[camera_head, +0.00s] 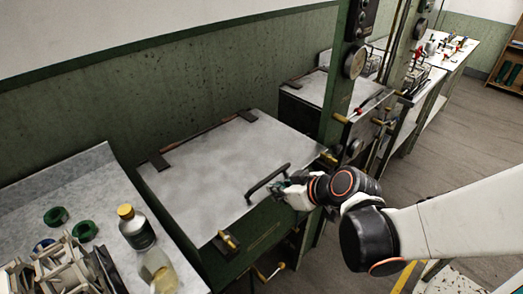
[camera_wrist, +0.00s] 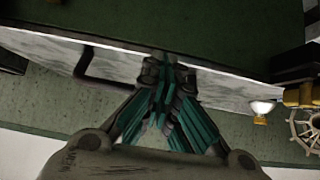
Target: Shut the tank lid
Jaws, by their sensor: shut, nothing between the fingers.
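The tank lid (camera_head: 225,165) is a pale grey, speckled sheet with dark hinges along its back edge. In the head view it lies about flat over the dark green tank (camera_head: 262,238); I cannot tell whether a small gap remains under it. A black bar handle (camera_head: 267,184) stands on its front part, and it also shows in the wrist view (camera_wrist: 88,68). My gripper (camera_head: 281,189) is at the lid's front edge, just right of the handle. In the wrist view its teal-padded fingers (camera_wrist: 167,68) are together and empty, with tips overlapping the lid's edge; contact is unclear.
A brass latch (camera_head: 229,241) sits at the lid's front left. On the left, a grey bench (camera_head: 75,182) carries a yellow-capped bottle (camera_head: 137,228) and green rings. A green post (camera_head: 343,90) with gauges and a second tank stand to the right. Open floor lies at far right.

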